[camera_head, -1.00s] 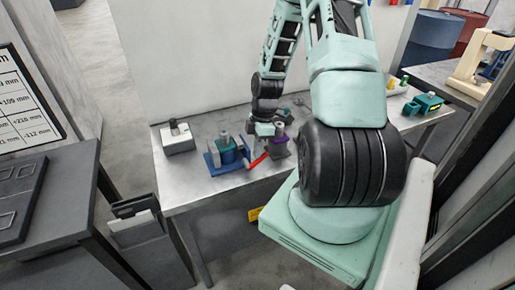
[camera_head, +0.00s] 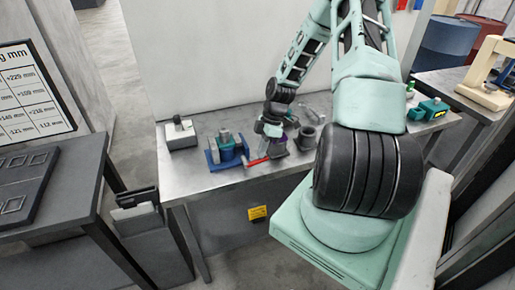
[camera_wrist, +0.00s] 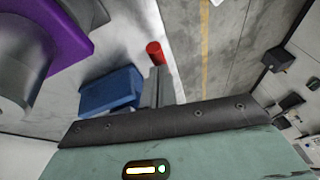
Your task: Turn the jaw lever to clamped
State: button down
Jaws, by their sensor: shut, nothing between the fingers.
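The vise (camera_head: 227,150) has a blue base and a teal and grey body, and stands on the metal bench. Its jaw lever (camera_head: 257,161) has a red handle that points right from the vise's front. The red end of the lever shows in the wrist view (camera_wrist: 155,52), with a blue block-like part (camera_wrist: 112,92) beside it. My gripper (camera_head: 268,137) is shut and empty, low over the bench just right of the vise, close to the red handle. I cannot tell whether it touches the handle.
A purple and grey fixture (camera_head: 279,147) stands close to the right of my gripper, and a dark grey cylinder (camera_head: 308,138) is beyond it. A teal tool (camera_head: 432,108) lies at the bench's right.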

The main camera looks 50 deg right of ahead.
jog(key=shift+s+d+f, duration=0.15)
jog(key=shift+d+f, duration=0.15)
jog(key=shift+f, duration=0.15)
dwell(0.5)
